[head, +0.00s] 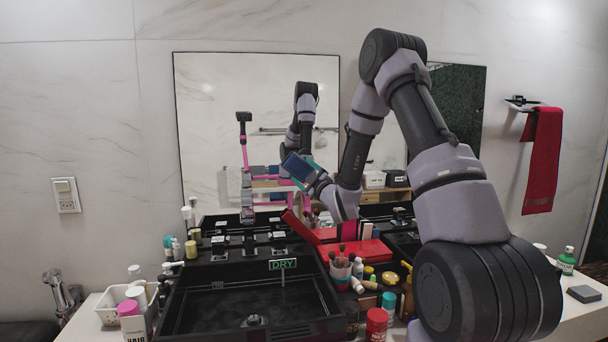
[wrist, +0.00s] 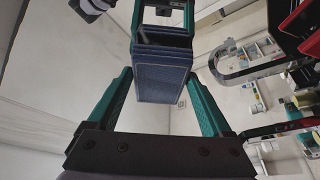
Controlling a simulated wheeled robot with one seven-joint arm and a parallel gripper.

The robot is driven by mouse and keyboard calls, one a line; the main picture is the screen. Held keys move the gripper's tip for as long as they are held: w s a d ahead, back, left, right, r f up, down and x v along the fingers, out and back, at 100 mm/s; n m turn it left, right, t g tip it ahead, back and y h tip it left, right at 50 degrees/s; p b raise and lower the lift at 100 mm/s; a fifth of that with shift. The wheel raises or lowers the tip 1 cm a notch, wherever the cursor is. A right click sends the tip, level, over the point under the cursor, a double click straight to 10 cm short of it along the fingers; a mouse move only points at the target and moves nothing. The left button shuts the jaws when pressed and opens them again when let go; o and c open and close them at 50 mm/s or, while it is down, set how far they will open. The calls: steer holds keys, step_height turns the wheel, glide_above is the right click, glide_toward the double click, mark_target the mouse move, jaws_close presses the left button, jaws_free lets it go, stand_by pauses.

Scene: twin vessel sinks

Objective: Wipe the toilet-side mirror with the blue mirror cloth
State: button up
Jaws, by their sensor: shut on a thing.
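My gripper (head: 307,173) is in front of the lower right part of the large left mirror (head: 220,90). Its teal fingers are shut on the blue mirror cloth (head: 297,166), a dark blue block. In the wrist view the cloth (wrist: 160,83) sits between the fingertips (wrist: 163,62), with its reflection just beyond it. The cloth is close to the glass; I cannot tell whether it touches. A second, dark mirror (head: 468,110) hangs to the right, partly hidden by my arm. A chrome spray fitting (head: 62,290) is on the left mirror's side.
A black sink (head: 240,290) with a "DRY" sign (head: 283,264) stands below the left mirror. Bottles, a brush cup (head: 341,266) and a red box (head: 355,252) crowd the counter beside it. A red towel (head: 542,160) hangs at the right. The upper left mirror area is clear.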

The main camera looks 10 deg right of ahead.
steer(key=shift+w, duration=0.5)
steer(key=shift+d, duration=0.1)
steer(key=shift+d, duration=1.9)
steer(key=shift+a, duration=0.15)
steer(key=shift+w+a, duration=0.1)
steer(key=shift+a, duration=1.3)
steer(key=shift+a+r, duration=0.1)
steer(key=shift+a, duration=0.4)
steer(key=shift+c, duration=0.8)
